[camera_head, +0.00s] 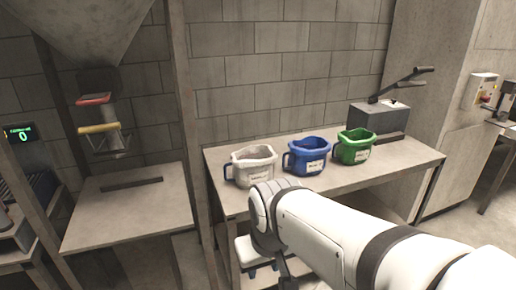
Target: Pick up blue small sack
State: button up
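A blue open-topped container (308,157) with a side handle and a pale label stands upright on the table (228,198), between a white one and a green one. I cannot tell whether it is the blue small sack; nothing else plainly looks like a blue sack. My white arm reaches in from the lower right, and its bent joint is in front of the table's front edge, below the blue container. My gripper does not show clearly; the arm's far end drops out of sight at the bottom. My arm appears apart from the containers.
A white container (252,168) stands left of the blue one, a green container (354,147) right. A grey box with a lever (378,118) sits at the table's back right. A lower platform (125,215) under a metal hopper (85,35) is at left. Small blue bits show below the table.

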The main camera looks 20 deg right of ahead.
aim_at(303, 158)
jog(key=z, duration=3.3)
jog(key=k, duration=1.3)
jog(key=u, duration=2.1)
jog(key=i, duration=0.95)
